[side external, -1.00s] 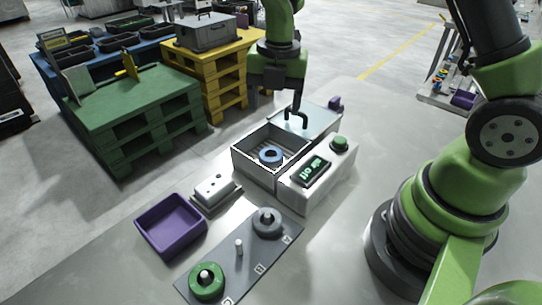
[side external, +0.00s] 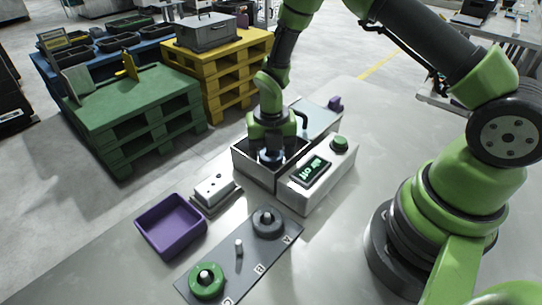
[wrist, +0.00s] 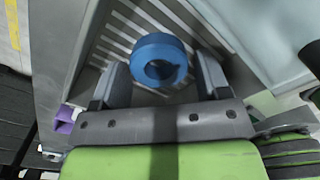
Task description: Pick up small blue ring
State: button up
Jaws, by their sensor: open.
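The small blue ring (wrist: 159,58) lies in the open washer box, on its slatted floor, and shows whole in the wrist view. In the side external view the blue ring (side external: 269,157) is mostly hidden under my gripper. My gripper (wrist: 162,75) is open, with one finger on each side of the ring and a gap between each finger and the ring. In the side external view my gripper (side external: 270,150) reaches down into the washer box (side external: 251,165).
The box walls stand close around my gripper. A white control unit (side external: 318,185) with a display and green button adjoins the box. A purple tray (side external: 171,225), a grey ring (side external: 268,222) and a green ring (side external: 207,281) on a pegged plate (side external: 225,262) are nearer the camera.

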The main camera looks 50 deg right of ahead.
jog(key=shift+f, duration=0.1)
jog(key=shift+c, duration=0.4)
jog(key=c, duration=0.7)
